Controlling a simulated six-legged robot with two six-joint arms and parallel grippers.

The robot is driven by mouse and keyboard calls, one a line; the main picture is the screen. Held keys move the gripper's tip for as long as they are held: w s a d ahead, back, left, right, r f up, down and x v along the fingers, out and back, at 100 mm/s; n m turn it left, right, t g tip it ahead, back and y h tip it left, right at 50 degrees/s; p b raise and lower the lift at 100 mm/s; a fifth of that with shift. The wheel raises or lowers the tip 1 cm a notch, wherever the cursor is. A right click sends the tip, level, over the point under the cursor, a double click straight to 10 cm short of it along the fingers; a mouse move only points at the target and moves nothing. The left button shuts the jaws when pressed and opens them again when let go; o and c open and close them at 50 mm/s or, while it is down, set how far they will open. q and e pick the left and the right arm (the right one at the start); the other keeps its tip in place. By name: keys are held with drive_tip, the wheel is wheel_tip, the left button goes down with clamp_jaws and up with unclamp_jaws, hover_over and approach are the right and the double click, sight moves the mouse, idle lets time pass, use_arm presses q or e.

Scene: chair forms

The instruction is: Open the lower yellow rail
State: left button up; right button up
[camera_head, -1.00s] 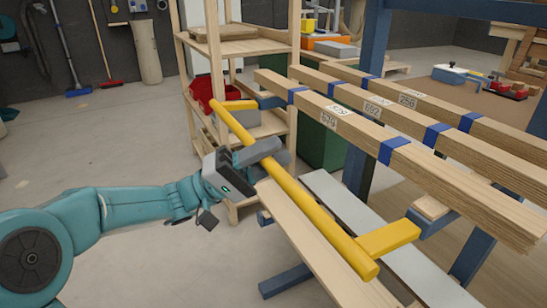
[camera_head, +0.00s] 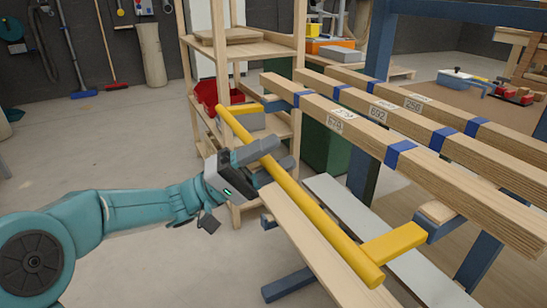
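A long yellow rail (camera_head: 320,222) runs slantwise from the upper left to the lower right. Yellow arms at both ends join it to blue brackets below the wooden beams. My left gripper (camera_head: 269,157) is at the rail's upper half, with its dark fingers across and beside the bar. The fingers cover a short part of the rail, and I cannot tell whether they are closed on it. My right gripper is not in view.
Numbered wooden beams (camera_head: 440,180) with blue bands lie above and right of the rail. A pale plank (camera_head: 300,245) lies below it. A wooden shelf (camera_head: 245,48) with a red bin (camera_head: 206,95) stands behind. The floor at left is clear.

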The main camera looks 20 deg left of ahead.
use_arm(q)
drive_tip(key=shift+d, duration=0.1)
idle(0.3)
drive_tip(key=p+v, duration=0.1)
drive_tip(key=v, duration=1.5)
drive_tip(key=shift+f+p, duration=0.15)
drive_tip(key=shift+p, duration=0.2)
